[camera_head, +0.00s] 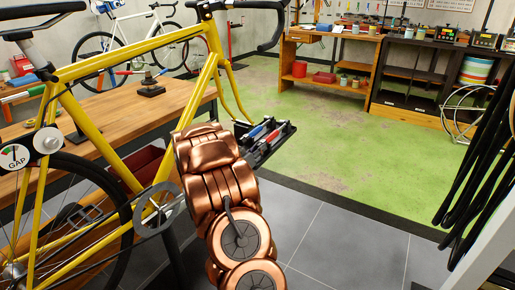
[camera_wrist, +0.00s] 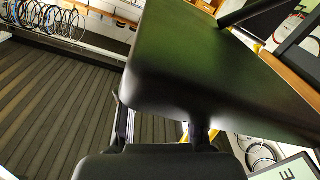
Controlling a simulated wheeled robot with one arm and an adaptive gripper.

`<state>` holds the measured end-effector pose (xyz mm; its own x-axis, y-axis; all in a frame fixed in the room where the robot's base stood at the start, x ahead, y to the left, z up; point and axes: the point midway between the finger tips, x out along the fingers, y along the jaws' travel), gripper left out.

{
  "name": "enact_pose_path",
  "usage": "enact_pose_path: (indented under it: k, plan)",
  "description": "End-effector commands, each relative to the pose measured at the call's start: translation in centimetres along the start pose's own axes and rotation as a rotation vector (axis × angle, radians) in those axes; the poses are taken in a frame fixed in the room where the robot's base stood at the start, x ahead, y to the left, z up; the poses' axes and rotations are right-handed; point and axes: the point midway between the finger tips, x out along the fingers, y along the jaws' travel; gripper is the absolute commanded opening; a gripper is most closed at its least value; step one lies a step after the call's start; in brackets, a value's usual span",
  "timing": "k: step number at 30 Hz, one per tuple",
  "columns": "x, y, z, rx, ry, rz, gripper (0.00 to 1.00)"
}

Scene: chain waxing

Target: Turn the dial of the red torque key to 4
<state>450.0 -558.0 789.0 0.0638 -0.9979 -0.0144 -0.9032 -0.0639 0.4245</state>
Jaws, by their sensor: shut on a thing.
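Whether the red one is the red torque key cannot be told. No dial with a readable 4 shows.
A yellow bicycle (camera_head: 143,60) stands close at the left, with a round GAP gauge (camera_head: 15,157) near its rear. A wooden workbench (camera_head: 100,118) is behind it. Black hanging tubes (camera_head: 485,130) are at the right. The green floor (camera_head: 345,120) is mostly clear.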

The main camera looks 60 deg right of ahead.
Motion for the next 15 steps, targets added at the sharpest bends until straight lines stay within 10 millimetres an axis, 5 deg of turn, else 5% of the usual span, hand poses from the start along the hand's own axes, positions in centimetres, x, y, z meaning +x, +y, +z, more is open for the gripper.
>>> enact_pose_path:
  k: [15]
  plan:
    - [0.0, 0.12, -0.22, -0.074, 0.0, 0.001, 0.0]
